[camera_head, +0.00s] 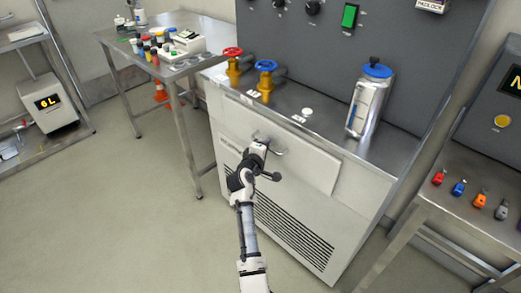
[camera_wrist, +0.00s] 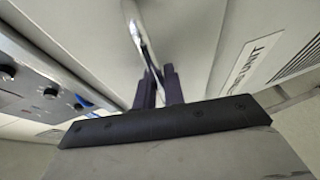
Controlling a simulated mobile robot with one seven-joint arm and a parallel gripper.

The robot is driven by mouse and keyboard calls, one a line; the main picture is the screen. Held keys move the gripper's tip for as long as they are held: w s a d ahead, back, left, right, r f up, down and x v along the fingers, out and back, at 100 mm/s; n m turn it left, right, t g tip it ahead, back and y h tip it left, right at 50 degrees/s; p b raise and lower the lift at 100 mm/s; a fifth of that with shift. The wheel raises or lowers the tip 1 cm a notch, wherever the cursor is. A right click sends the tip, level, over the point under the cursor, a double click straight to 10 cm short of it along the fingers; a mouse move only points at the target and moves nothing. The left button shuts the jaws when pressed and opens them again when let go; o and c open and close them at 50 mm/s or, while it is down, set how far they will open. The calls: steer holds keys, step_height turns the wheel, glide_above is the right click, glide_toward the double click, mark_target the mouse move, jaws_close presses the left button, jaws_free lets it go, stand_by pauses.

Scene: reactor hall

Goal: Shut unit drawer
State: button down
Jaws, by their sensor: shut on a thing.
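The unit drawer (camera_head: 312,164) is a pale panel in the upper front of the grey cabinet, above a vent grille. Its metal bar handle (camera_head: 277,152) is at the middle of the drawer front. My gripper (camera_head: 259,146) is at the handle. In the wrist view my two dark fingers (camera_wrist: 163,88) are closed around the handle bar (camera_wrist: 138,30). A label with the word UNIT (camera_wrist: 257,55) shows on the pale front there. I cannot tell how far the drawer front stands out from the cabinet.
On the cabinet top stand a red valve (camera_head: 232,62), a blue valve (camera_head: 265,75) and a metal canister with a blue cap (camera_head: 370,98). A side table (camera_head: 125,40) stands left and another table (camera_head: 455,200) right. The floor (camera_head: 110,220) in front is clear.

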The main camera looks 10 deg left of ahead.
steer(key=shift+w+d+r, duration=0.15)
steer(key=shift+r, duration=0.1)
steer(key=c, duration=1.8)
jaws_free()
steer(key=shift+o, duration=0.2)
steer(key=shift+f, duration=0.1)
steer(key=shift+s, duration=0.3)
steer(key=b+v, duration=0.2)
steer(key=v, duration=1.1)
steer(key=shift+a, duration=0.25)
steer(key=shift+s, duration=0.1)
